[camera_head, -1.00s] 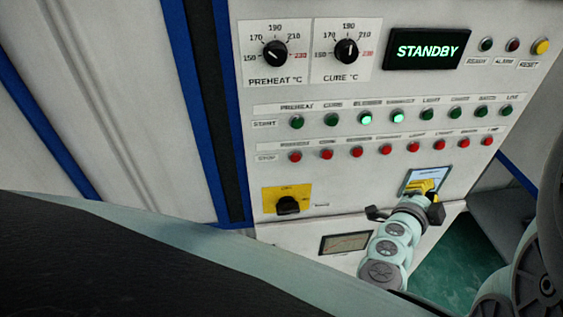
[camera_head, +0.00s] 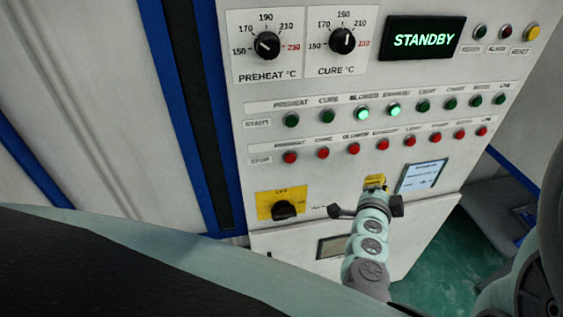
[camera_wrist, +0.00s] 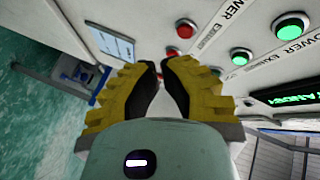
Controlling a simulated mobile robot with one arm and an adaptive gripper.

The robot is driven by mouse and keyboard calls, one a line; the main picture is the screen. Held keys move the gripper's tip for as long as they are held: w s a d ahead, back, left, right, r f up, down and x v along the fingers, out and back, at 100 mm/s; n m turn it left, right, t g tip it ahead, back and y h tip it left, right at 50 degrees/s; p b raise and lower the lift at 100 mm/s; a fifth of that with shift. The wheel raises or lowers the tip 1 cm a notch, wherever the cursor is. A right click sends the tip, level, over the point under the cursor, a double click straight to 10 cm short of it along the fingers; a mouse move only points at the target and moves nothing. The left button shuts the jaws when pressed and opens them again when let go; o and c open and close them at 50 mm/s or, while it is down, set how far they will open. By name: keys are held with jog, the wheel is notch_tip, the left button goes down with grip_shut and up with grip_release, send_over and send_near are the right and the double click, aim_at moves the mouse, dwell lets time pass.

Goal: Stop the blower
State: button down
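The blower stop button (camera_head: 353,149) is a red button in the lower button row of the panel. Above it, the blower start button (camera_head: 362,114) glows green, and so does the exhaust start button (camera_head: 393,110). My gripper (camera_head: 375,178) has yellow fingers and is below the red row, under the blower and exhaust columns. In the wrist view, my gripper's fingertips (camera_wrist: 160,66) come together with nothing visible between them. A red button (camera_wrist: 185,28), which looks like the blower stop, is just beyond and above them, apart from the fingers.
The display (camera_head: 424,39) reads STANDBY. Other red stop buttons sit close on both sides, including the exhaust stop (camera_head: 382,144). A yellow-plated rotary switch (camera_head: 284,207) is lower left, and a small screen (camera_head: 422,177) is right of my gripper.

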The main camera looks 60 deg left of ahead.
jog(key=w+a+b, duration=0.1)
jog(key=w+a, duration=0.2)
jog(key=a, duration=0.4)
jog(key=shift+a+b, duration=0.25)
jog(key=shift+b, duration=0.05)
dwell(1.3)
jog(key=shift+w+a, duration=0.15)
jog(key=shift+a, duration=0.1)
jog(key=shift+w+a, duration=0.2)
jog(key=shift+a, duration=0.2)
dwell(0.8)
jog(key=shift+d, duration=0.1)
jog(key=shift+s+d, duration=0.35)
jog(key=shift+d, duration=0.35)
jog(key=shift+s+d+p, duration=0.2)
jog(key=shift+s+d, duration=0.1)
jog(key=shift+d, duration=0.45)
jog(key=shift+s+d+p, duration=0.2)
jog(key=shift+s+d, duration=0.15)
jog(key=shift+d, duration=0.45)
jog(key=shift+s+d+p, duration=0.2)
jog(key=shift+s+d, duration=0.1)
jog(key=shift+d, duration=0.45)
